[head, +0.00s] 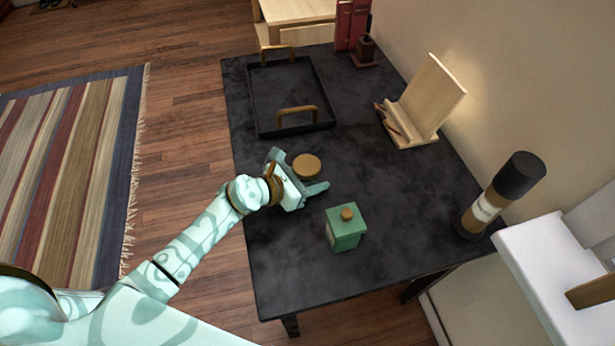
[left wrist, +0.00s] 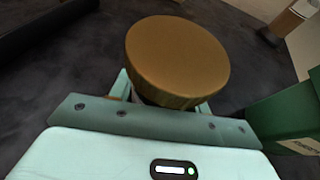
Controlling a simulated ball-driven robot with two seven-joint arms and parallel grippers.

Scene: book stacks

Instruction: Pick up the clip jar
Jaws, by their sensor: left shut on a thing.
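The clip jar, a small jar with a round brown lid (head: 307,165), stands out on the dark table, near its left edge. In the left wrist view its lid (left wrist: 178,58) fills the top middle, and most of its body is hidden under the lid and behind the gripper. My left gripper (head: 299,175) is shut on the jar, with one finger on each side below the lid. I cannot tell whether the jar touches the table. My right gripper is not in view.
A green box with a round knob (head: 345,232) stands close by, nearer the table's front. A black tray with brown handles (head: 262,100) lies behind the jar. A wooden stand (head: 428,100) and a dark-capped cylinder (head: 502,196) are at the right. The table's middle (head: 400,190) is clear.

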